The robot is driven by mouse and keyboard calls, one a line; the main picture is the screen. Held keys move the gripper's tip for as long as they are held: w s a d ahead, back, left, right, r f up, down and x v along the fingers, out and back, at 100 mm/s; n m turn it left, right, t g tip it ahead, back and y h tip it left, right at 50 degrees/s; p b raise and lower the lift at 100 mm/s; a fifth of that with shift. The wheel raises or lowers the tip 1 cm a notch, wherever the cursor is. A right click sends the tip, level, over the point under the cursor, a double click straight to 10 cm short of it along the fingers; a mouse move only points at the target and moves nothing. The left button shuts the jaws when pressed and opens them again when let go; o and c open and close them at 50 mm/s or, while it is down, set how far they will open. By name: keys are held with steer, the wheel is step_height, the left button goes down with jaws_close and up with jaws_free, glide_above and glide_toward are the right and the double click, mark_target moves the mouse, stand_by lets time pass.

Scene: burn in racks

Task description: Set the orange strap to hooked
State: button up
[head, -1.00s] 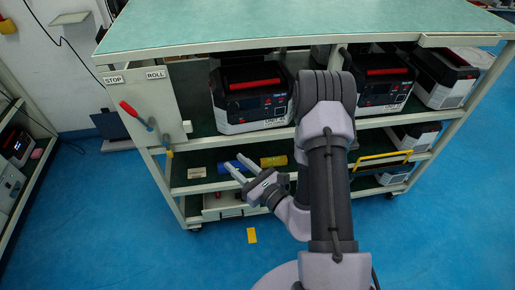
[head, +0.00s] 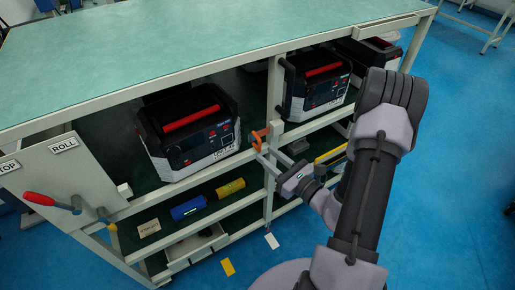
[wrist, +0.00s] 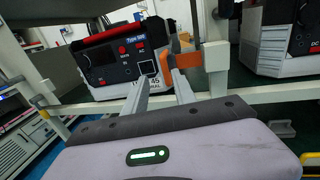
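The orange strap (head: 259,139) is a small orange piece at the upright post between two bays of the rack, at upper-shelf height. In the wrist view the orange strap (wrist: 188,61) shows right of centre, with a wider orange part against the post. My gripper (head: 264,154) points at the post just below the strap. In the wrist view my gripper (wrist: 158,68) has its two fingers apart with nothing clearly between them. The right fingertip overlaps the strap's left end; I cannot tell whether they touch. The strap's fastening is too small to make out.
Black-and-white units with red handles stand on the upper shelf, one left (head: 190,132) and one right (head: 318,85) of the post. A red-handled lever (head: 52,202) is on the left panel. A blue box (head: 188,208) and a yellow box (head: 231,188) lie on the lower shelf.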

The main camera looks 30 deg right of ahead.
mark_target(257, 147)
steer(key=x, duration=0.5)
steer(key=shift+w, duration=0.4)
jaws_close()
stand_by(1.0)
